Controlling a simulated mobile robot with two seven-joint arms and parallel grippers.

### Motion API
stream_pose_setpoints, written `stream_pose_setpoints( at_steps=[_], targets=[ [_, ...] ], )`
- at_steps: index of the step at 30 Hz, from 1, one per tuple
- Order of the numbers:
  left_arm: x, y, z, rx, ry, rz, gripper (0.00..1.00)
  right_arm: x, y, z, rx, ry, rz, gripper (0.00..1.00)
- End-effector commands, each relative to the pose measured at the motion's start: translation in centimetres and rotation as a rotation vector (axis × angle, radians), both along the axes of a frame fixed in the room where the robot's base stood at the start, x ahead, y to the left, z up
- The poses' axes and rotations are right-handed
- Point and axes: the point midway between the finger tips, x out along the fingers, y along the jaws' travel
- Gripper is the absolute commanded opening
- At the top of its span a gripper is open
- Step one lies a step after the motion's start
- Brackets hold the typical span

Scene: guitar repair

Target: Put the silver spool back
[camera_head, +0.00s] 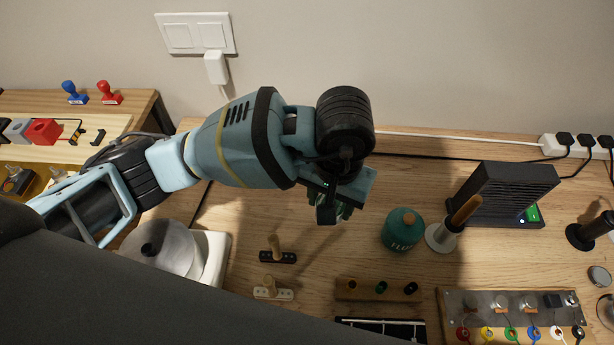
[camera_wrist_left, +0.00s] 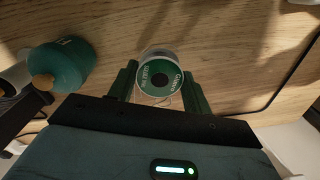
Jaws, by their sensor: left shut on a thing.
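My left gripper (camera_head: 333,206) is in the air over the middle of the workbench. It is shut on the silver spool (camera_wrist_left: 161,77), which has a green label on its end face and sits between the two fingers in the left wrist view. In the head view only a green bit of the spool (camera_head: 345,210) shows under the gripper. Two upright wooden pegs stand on the bench to the lower left of the gripper: one on a black base (camera_head: 277,256) and one on a white base (camera_head: 272,291). No spool is on either peg. My right gripper is not in view.
A teal tin (camera_head: 402,231) stands right of the gripper, beside a wooden-handled tool in a holder (camera_head: 446,232) and a black box-shaped device (camera_head: 505,195). A wooden block (camera_head: 379,289) and a panel with knobs (camera_head: 510,304) lie nearer. A silver pot-like thing (camera_head: 160,246) is at left.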

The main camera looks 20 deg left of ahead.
Motion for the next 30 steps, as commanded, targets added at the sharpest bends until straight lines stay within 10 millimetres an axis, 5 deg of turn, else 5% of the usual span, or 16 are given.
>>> stream_pose_setpoints(
  at_steps=[10,22,30],
  targets=[
    [4.8,4.5,-0.5,0.000,0.000,0.002,0.25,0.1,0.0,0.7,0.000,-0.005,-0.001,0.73],
    [6.4,6.1,-0.8,0.001,0.001,0.004,0.25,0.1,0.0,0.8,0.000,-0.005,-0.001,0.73],
    [6.3,5.9,-4.1,-0.001,-0.001,-0.001,0.25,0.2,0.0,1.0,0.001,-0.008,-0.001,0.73]
  ],
)
